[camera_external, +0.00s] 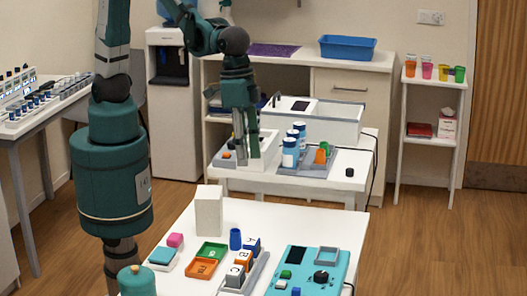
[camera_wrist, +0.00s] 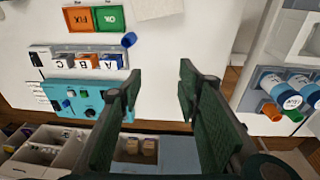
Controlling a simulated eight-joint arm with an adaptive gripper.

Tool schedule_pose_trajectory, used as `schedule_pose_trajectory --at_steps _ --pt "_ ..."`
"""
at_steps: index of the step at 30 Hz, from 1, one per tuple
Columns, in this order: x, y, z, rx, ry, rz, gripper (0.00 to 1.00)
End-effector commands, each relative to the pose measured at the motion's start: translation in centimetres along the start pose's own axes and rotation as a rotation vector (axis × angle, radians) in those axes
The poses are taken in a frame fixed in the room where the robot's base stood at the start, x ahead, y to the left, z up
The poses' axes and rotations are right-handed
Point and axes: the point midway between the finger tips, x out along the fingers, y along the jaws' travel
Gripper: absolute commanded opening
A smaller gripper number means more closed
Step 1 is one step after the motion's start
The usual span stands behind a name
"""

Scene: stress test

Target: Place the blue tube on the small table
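The blue tube (camera_external: 235,239) stands upright on the white front table (camera_external: 180,222), beside the lettered blocks. In the wrist view the blue tube (camera_wrist: 129,40) is above and left of the fingertips, clear of them. My gripper (camera_external: 243,150) points down in front of the white tray on the white table behind (camera_external: 350,160). In the wrist view my gripper (camera_wrist: 158,75) has its two fingers apart with nothing between them. I cannot tell which table the task calls small; a narrow white shelf stand (camera_external: 432,82) is at the right.
Near the tube are green (camera_external: 212,252) and orange (camera_external: 202,268) trays, a white box (camera_external: 208,210), lettered blocks (camera_external: 238,272) and a teal panel (camera_external: 310,268). Blue-and-white bottles (camera_external: 290,152) stand on the rear table. Several coloured cups top the shelf stand.

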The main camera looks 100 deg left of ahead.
Motion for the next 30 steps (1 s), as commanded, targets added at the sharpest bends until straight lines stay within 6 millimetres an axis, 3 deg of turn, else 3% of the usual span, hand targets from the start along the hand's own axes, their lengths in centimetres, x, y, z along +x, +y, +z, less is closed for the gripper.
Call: schedule_pose_trajectory --at_steps 15,30 --pt "-7.1 -9.7 1.7 -0.001 0.134 0.031 0.34" --pt "-11.7 -17.9 5.3 0.003 0.269 0.027 0.34"
